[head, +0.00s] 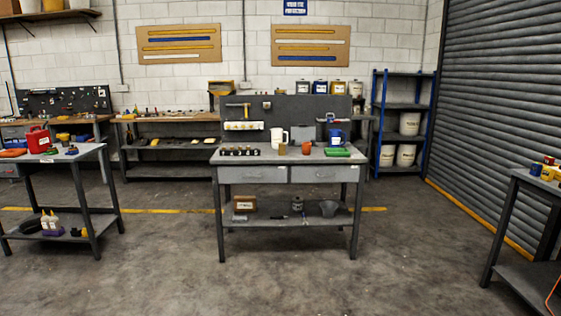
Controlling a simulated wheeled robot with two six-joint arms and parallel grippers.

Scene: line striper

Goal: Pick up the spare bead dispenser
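I cannot tell which item is the spare bead dispenser; everything is small and far off. The grey workbench (270,159) in the middle holds a white jug (278,137), a small brownish cup (283,149), an orange-red jar (306,148), a blue container (335,138) and a green tray (338,152). A row of small dark items (239,151) stands at its left. On its lower shelf are a wooden box (244,204), a grey can (296,203) and a grey bucket (328,208). Neither of my grippers is in view.
A left table (85,153) holds a red canister (38,140), with white bottles (49,220) on its lower shelf. A right bench (529,178) holds red and yellow items. Blue shelving (404,106) with white buckets stands behind. The floor (170,265) in front is clear.

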